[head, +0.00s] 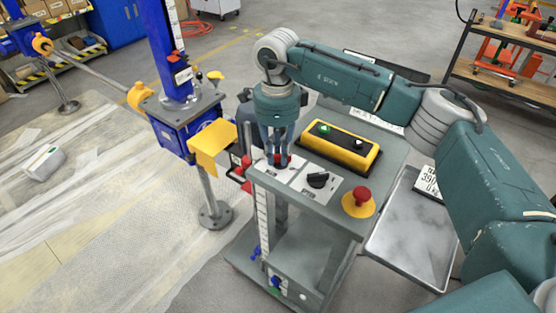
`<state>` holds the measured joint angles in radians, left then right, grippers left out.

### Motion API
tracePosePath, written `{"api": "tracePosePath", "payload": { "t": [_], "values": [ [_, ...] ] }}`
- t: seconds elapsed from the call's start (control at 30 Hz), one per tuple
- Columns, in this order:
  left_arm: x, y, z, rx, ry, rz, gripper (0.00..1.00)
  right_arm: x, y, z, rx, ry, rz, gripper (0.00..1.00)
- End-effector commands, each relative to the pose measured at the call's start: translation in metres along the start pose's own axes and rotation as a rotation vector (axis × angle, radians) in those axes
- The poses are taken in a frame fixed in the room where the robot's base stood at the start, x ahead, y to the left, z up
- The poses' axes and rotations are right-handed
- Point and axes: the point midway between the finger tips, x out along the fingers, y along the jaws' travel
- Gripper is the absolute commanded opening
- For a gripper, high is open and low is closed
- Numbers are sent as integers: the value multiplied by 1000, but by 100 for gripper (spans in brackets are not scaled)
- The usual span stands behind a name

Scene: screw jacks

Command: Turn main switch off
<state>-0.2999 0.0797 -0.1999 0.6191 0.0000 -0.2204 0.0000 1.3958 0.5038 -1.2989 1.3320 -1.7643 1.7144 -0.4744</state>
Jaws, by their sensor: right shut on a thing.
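My right gripper (279,158) reaches down from above onto the control cart's top, near its left edge. It is shut on a small red knob (282,161) on a white label plate, which I take to be the main switch. The fingers cover most of the knob, so its turned position cannot be read. To its right, a black rotary knob (318,180) sits on a second white plate. My left gripper is not in view.
The grey cart top (345,203) also carries a yellow box (340,147) with a lit green button and a red mushroom button (361,196) on a yellow base. A metal tray (412,235) hangs at the right. A blue screw jack (185,115) stands left.

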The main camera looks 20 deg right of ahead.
Motion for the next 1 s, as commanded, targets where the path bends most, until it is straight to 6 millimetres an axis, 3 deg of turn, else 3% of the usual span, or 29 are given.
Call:
{"api": "tracePosePath", "payload": {
  "t": [0.1,0.5,1.0],
  "values": [
    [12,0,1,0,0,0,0,1,-3,2,112,-4,-6,0],
    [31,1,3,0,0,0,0,-1,-6,2,442,-6,-6,0],
    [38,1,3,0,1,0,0,-3,-8,2,617,-6,-6,0]
  ]
}}
